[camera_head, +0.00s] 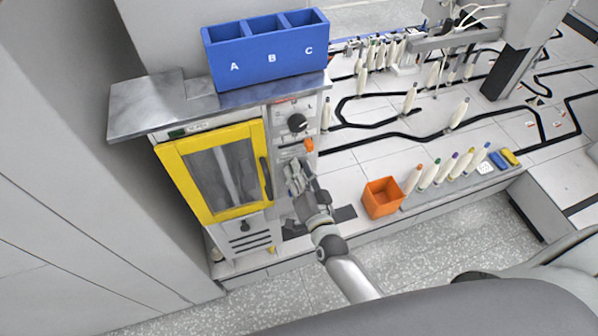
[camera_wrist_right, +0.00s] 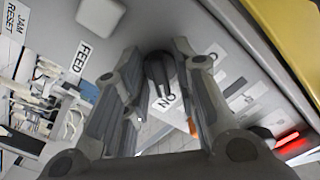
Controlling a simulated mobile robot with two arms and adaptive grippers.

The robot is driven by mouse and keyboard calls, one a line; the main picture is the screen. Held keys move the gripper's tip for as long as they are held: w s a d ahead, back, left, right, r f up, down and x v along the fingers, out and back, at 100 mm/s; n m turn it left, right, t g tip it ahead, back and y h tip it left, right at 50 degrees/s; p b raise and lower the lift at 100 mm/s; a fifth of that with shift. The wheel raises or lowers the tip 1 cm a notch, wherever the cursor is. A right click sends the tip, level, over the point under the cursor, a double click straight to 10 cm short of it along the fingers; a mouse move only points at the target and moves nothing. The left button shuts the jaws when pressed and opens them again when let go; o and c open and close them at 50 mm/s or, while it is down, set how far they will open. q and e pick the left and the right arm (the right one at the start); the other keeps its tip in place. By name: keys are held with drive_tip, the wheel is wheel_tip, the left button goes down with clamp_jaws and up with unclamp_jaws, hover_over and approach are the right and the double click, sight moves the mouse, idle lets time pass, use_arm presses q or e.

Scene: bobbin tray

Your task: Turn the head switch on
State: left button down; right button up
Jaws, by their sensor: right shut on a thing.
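The head switch (camera_wrist_right: 158,72) is a black rotary knob on the grey machine panel, with an "ON" label beside it in the right wrist view. My right gripper (camera_head: 293,172) is at the machine's front panel, right of the yellow-framed door. In the right wrist view its fingers (camera_wrist_right: 158,58) stand on both sides of the knob and are shut on it. In the head view the gripper hides the switch. My left gripper is not in view.
A larger black knob (camera_head: 297,122) and an orange part (camera_head: 309,145) sit above the gripper. The yellow-framed door (camera_head: 209,216) is close on its left. An orange bin (camera_head: 382,198) and several bobbins stand to the right. A red light (camera_wrist_right: 288,139) glows on the machine.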

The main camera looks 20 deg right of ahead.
idle(0.3)
drive_tip(key=o, duration=0.7)
drive_tip(key=s, duration=1.2)
drive_tip(key=shift+d, duration=0.2)
